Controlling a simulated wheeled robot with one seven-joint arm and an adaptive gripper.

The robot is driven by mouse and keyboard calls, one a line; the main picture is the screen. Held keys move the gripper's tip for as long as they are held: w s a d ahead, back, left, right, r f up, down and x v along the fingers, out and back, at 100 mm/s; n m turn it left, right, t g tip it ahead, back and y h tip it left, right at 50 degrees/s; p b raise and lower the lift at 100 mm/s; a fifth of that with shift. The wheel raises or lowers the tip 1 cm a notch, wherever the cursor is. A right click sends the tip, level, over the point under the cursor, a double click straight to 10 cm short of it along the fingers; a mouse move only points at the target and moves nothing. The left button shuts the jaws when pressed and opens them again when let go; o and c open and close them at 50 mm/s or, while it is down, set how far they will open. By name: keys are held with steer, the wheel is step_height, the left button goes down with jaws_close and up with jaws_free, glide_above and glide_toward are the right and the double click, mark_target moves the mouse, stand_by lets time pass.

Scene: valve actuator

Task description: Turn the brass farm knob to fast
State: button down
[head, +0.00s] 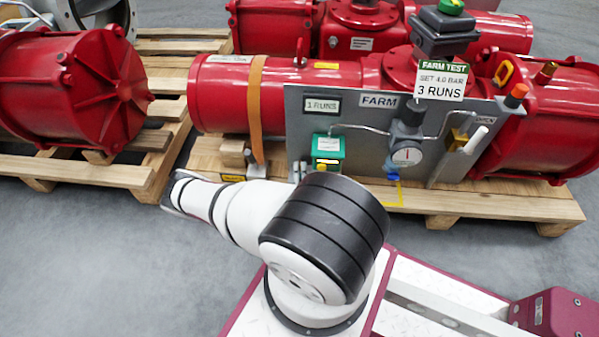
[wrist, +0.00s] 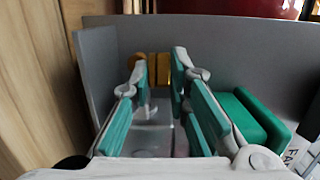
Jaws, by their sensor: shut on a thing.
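In the wrist view, my gripper (wrist: 160,75) has its two teal-padded fingers on either side of a brass-coloured piece (wrist: 163,66), which I take to be the brass farm knob. The gripper is shut on it, close to the grey panel (wrist: 240,50). The fingers hide part of the knob, and no slow or fast marking is readable. In the head view, the grey panel (head: 350,130) stands before the red actuator (head: 215,95). My gripper and the held knob cannot be made out there, with my arm in front.
A green box (wrist: 255,118) sits right of the fingers and also shows in the head view (head: 327,150). Nearby are a gauge (head: 407,156), thin tubing, a counter (head: 322,105) reading "1 RUNS" and a "FARM TEST, SET 4.0 BAR, 3 RUNS" sign (head: 441,81). A wooden pallet (head: 520,205) lies below.

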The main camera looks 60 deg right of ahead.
steer(key=shift+d+r, duration=0.15)
steer(key=shift+r, duration=0.25)
steer(key=c, duration=1.6)
jaws_free()
steer(key=shift+c, duration=0.2)
steer(key=shift+f, duration=0.1)
steer(key=shift+s+a+f, duration=0.1)
steer(key=shift+s+a, duration=0.15)
steer(key=shift+a, duration=0.25)
steer(key=v, duration=0.6)
steer(key=shift+a, duration=0.2)
steer(key=shift+s, duration=0.1)
